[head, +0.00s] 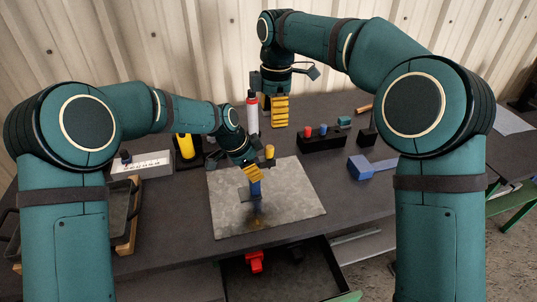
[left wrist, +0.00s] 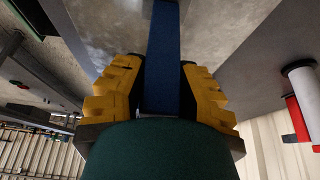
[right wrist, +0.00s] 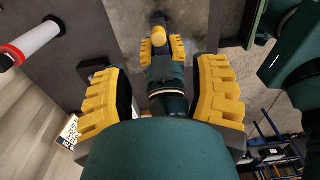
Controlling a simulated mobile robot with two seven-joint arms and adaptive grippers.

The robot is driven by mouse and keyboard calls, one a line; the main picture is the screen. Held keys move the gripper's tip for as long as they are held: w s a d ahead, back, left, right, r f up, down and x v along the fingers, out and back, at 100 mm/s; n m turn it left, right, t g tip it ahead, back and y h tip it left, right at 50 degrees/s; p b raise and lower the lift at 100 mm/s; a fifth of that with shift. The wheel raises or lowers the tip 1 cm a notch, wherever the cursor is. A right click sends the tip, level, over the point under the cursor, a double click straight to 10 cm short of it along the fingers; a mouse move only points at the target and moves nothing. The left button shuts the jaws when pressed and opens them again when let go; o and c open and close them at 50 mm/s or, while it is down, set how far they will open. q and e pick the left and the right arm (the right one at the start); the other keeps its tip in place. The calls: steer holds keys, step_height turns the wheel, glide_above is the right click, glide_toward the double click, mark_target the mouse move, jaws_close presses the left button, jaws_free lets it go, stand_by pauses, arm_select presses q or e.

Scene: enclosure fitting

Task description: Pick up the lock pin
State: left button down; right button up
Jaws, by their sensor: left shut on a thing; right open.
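My left gripper (head: 252,172) is shut on a blue bar (head: 255,188), low over the grey metal plate (head: 290,200). In the left wrist view the blue bar (left wrist: 162,60) runs between both yellow fingers (left wrist: 162,92); its far end is out of view. In the head view its lower end is dark, near an orange-brown spot on the plate; contact is unclear. My right gripper (head: 279,110) is open and empty above the back of the table; its spread fingers show in the right wrist view (right wrist: 166,92). I cannot tell which thing is the lock pin.
A dark block (head: 322,143) holds red and blue pegs at the right. A blue block with a handle (head: 360,167) lies nearby. A white-and-red cylinder (head: 252,115) stands behind the plate. A yellow item (head: 185,147) is at the left. An open drawer (head: 300,282) holds a red part (head: 255,261).

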mark_target(269, 147)
steer(key=f, duration=0.6)
steer(key=shift+a+f, duration=0.35)
steer(key=shift+f, duration=1.15)
steer(key=shift+a+f, duration=0.15)
steer(key=shift+f, duration=1.15)
steer(key=shift+c, duration=0.2)
jaws_close()
